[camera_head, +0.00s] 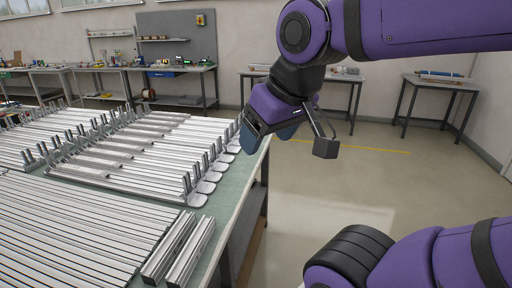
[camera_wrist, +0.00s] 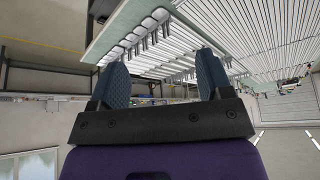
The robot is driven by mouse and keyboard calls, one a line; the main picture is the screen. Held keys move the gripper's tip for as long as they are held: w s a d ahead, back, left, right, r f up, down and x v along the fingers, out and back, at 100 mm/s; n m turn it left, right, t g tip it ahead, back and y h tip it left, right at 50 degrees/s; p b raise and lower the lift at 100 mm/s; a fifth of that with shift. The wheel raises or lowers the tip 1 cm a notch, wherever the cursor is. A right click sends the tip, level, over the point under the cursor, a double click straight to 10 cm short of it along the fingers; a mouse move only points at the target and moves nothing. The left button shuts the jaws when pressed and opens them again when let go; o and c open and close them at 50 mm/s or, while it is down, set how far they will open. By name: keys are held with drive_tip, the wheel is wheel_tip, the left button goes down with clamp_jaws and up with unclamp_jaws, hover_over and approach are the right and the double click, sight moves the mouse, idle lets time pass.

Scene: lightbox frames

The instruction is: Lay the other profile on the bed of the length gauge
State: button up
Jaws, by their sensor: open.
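Many long silver profiles lie side by side on the green-topped table at the left of the head view, with a close-packed group (camera_head: 60,235) at the front. Two shorter, thicker bars (camera_head: 180,250) lie side by side at the table's front right. Which profile is "the other" one, and which part is the length gauge, I cannot tell. My gripper (camera_head: 270,132) is open and empty, beyond the table's right edge in the picture. Its two blue fingers stand apart in the wrist view (camera_wrist: 163,75), with nothing between them.
Racks with upright prongs (camera_head: 190,185) and rounded grey ends carry profiles across the green table (camera_head: 228,215). Upright prongs line the table's right side. Workbenches (camera_head: 440,82) stand along the back walls. Open floor (camera_head: 345,185) lies to the right.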

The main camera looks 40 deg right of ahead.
drive_tip(key=w+a+f+m+g, duration=0.15)
drive_tip(key=w+f, duration=0.25)
drive_tip(key=w, duration=0.4)
drive_tip(key=m+g, duration=0.4)
drive_tip(key=m, duration=0.5)
hover_over(193, 243)
wheel_tip(193, 243, down, 26)
drive_tip(key=shift+s+a+f, duration=0.1)
drive_tip(key=shift+a+f, duration=0.15)
drive_tip(key=shift+f, duration=1.25)
drive_tip(key=shift+a+f, duration=0.2)
drive_tip(key=shift+f, duration=1.3)
drive_tip(key=shift+d+f, duration=0.2)
drive_tip(key=shift+f, duration=1.15)
drive_tip(key=shift+d+f, duration=0.15)
drive_tip(key=shift+f, duration=1.15)
drive_tip(key=shift+c, duration=0.2)
drive_tip(key=c, duration=1.2)
drive_tip(key=shift+o, duration=0.2)
drive_tip(key=shift+r, duration=0.1)
